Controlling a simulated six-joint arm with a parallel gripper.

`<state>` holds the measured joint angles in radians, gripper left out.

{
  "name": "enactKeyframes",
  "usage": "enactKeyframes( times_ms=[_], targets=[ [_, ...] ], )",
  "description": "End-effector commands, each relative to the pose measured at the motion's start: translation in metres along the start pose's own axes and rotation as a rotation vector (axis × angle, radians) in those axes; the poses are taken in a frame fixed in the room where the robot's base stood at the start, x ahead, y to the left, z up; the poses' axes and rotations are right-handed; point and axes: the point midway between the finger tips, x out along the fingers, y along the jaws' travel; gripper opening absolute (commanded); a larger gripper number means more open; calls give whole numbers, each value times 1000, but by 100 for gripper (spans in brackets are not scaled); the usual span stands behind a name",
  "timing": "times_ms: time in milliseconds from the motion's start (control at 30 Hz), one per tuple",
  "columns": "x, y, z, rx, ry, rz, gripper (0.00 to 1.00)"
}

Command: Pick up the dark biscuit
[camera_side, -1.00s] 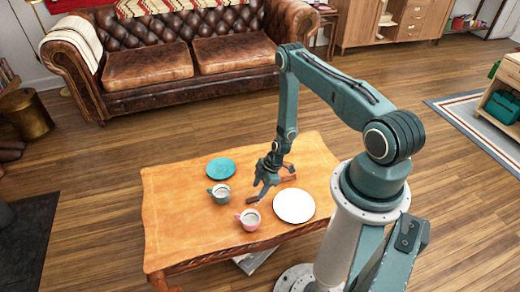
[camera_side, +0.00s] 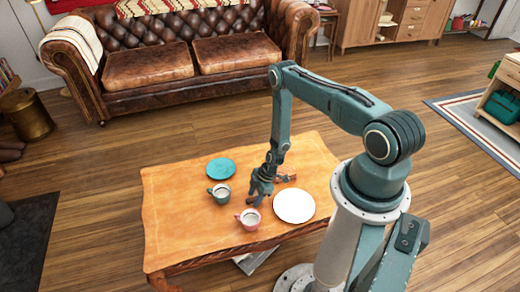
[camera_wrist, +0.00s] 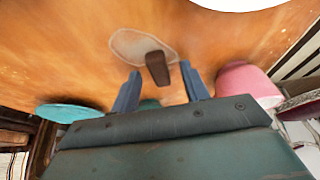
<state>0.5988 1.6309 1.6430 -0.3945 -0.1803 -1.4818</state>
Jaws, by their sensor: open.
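The dark biscuit (camera_wrist: 157,67) is a small dark brown block on the table. In the wrist view it lies just beyond my fingertips, near the middle of the gap, and overlaps the edge of a pale oval patch (camera_wrist: 128,45). My gripper (camera_wrist: 160,80) is open, with nothing between its fingers. In the side view my gripper (camera_side: 258,198) points down over the table, between the two cups and the white plate. Reddish-brown marks (camera_side: 287,178) show just right of it; I cannot tell whether the biscuit is among them.
A teal cup (camera_side: 220,193) and a pink cup (camera_side: 249,219) stand close to my gripper. A white plate (camera_side: 294,206) lies to the right and a teal plate (camera_side: 221,168) behind. The left of the wooden table (camera_side: 175,215) is clear.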

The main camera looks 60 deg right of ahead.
Motion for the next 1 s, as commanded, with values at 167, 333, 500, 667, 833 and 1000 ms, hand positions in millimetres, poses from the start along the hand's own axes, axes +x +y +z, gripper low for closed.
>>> enactKeyframes(
  times_ms=[167, 333, 500, 667, 833, 1000],
  targets=[
    [0, 0, 0, 0, 0, 0, 45],
    [0, 0, 0, 0, 0, 0, 38],
    [0, 0, 0, 0, 0, 0, 4],
    [0, 0, 0, 0, 0, 0, 0],
    [0, 0, 0, 0, 0, 0, 0],
    [-2, 0, -1, 0, 0, 0, 0]
  ],
)
